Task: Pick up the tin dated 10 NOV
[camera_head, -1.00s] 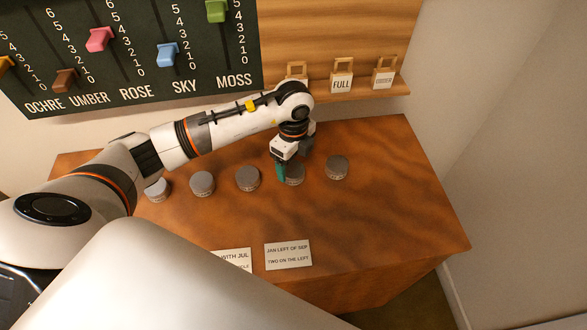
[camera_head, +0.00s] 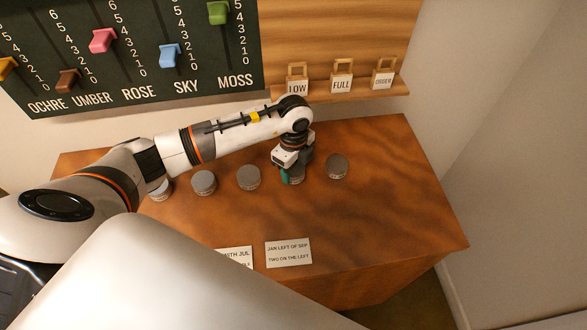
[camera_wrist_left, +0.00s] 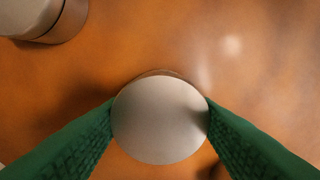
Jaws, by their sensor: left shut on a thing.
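My left gripper (camera_head: 291,172) is over the fourth of the round grey tins in the row, counting from the left. In the left wrist view its green fingers (camera_wrist_left: 160,122) press on both sides of that tin (camera_wrist_left: 158,125), and its flat lid faces the camera. The held tin also shows partly under the gripper in the head view (camera_head: 296,179). The other tins are the far right tin (camera_head: 336,167), the middle tin (camera_head: 249,178), one to its left (camera_head: 204,183) and the leftmost tin (camera_head: 162,190). The dates on the tins are too small to read. My right gripper is not in view.
Two cards lie near the table's (camera_head: 400,220) front: one reads JAN LEFT OF SEP, TWO ON THE LEFT (camera_head: 289,252), the other (camera_head: 237,257) is partly hidden. LOW (camera_head: 297,87), FULL (camera_head: 341,83) and ORDER (camera_head: 383,80) tags stand on a shelf behind. The table's right side is clear.

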